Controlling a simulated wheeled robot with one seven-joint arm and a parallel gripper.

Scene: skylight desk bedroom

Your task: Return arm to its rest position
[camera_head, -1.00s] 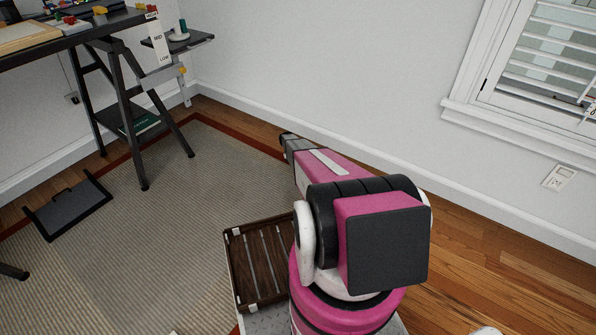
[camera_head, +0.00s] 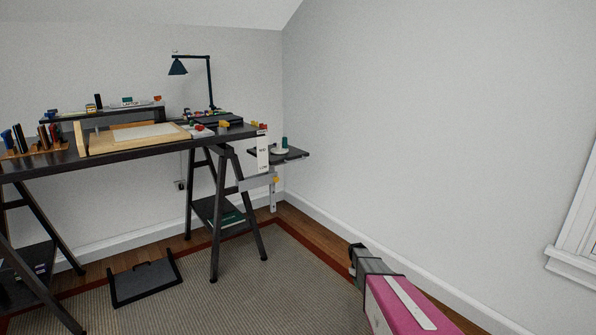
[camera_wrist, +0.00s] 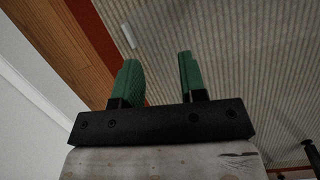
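My pink arm (camera_head: 400,308) comes in at the lower right of the head view, its dark end pointing away over the rug's edge near the wall. In the wrist view my gripper (camera_wrist: 158,80) shows two green fingers set well apart, with nothing between them. The fingers do not show clearly in the head view.
A dark desk (camera_head: 130,142) on trestle legs stands at the left with a lamp (camera_head: 210,80) and many small items. A small side shelf (camera_head: 295,154) juts out at its right end. A black footrest (camera_head: 145,282) sits on the ribbed rug (camera_head: 270,305). Bare wall (camera_head: 430,130) is on the right.

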